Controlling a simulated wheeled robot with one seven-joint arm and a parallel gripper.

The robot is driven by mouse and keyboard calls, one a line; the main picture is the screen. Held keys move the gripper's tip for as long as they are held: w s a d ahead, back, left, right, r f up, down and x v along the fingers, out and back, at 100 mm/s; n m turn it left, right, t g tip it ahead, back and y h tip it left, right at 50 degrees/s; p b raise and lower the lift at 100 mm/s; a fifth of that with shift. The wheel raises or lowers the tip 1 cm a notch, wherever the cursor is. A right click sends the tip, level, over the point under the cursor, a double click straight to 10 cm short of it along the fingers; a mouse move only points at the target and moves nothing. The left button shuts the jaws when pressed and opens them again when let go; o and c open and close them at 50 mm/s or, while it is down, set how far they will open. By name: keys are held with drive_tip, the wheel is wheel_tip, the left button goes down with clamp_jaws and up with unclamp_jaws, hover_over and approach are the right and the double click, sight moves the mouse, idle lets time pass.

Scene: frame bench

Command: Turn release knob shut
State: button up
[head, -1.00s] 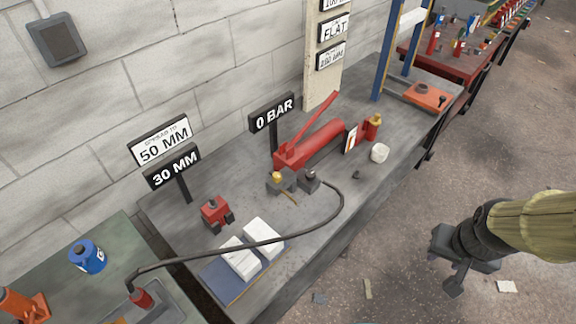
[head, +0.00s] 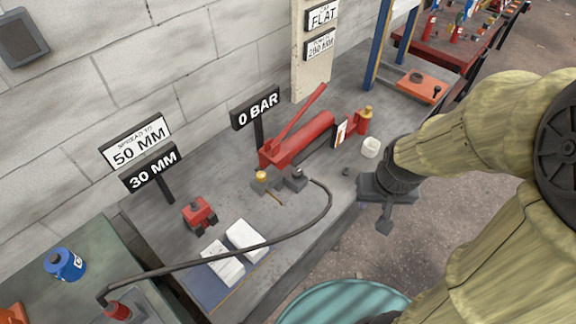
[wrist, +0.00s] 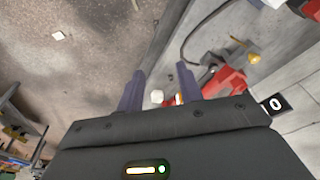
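The release knob appears to be the small brass-yellow knob (head: 262,176) on a dark block in front of the red hand pump (head: 300,140). A thin brownish bar lies beside it. The knob also shows in the wrist view (wrist: 254,58), to the right of my fingers. The pump is partly hidden there behind my gripper. My gripper (head: 394,215) is beside the bench's front edge, well to the right of the knob and apart from it. In the wrist view its two fingers (wrist: 160,82) stand apart with nothing held. A sign reads 0 BAR (head: 256,108).
A black hose (head: 328,205) curves from the block beside the knob across the bench. A white cup-like thing (head: 371,147) stands near my gripper. Bare bench lies right of the hose.

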drive_tip(key=shift+w, duration=0.15)
drive_tip(key=shift+o, duration=0.2)
drive_tip(key=shift+d, duration=0.1)
drive_tip(key=o, duration=0.3)
drive_tip(key=shift+s, duration=0.2)
drive_tip(key=shift+o, duration=0.3)
drive_tip(key=shift+w, duration=0.25)
drive_tip(key=w+a+f+n+g+b, duration=0.1)
drive_tip(key=w+a+f+n, duration=0.1)
drive_tip(key=w+a, duration=0.4)
drive_tip(key=w+a+f+n+b, duration=0.2)
drive_tip(key=w+a, duration=0.4)
drive_tip(key=w, duration=0.5)
drive_tip(key=w+a+f+n+g+b, duration=0.1)
drive_tip(key=w+a+f+n, duration=0.2)
drive_tip(key=w+a, duration=0.3)
drive_tip(key=w+n, duration=0.1)
drive_tip(key=w, duration=0.2)
drive_tip(key=shift+w+f+g, duration=0.3)
drive_tip(key=shift+w+f, duration=0.05)
drive_tip(key=shift+f, duration=0.05)
drive_tip(key=shift+a, duration=0.15)
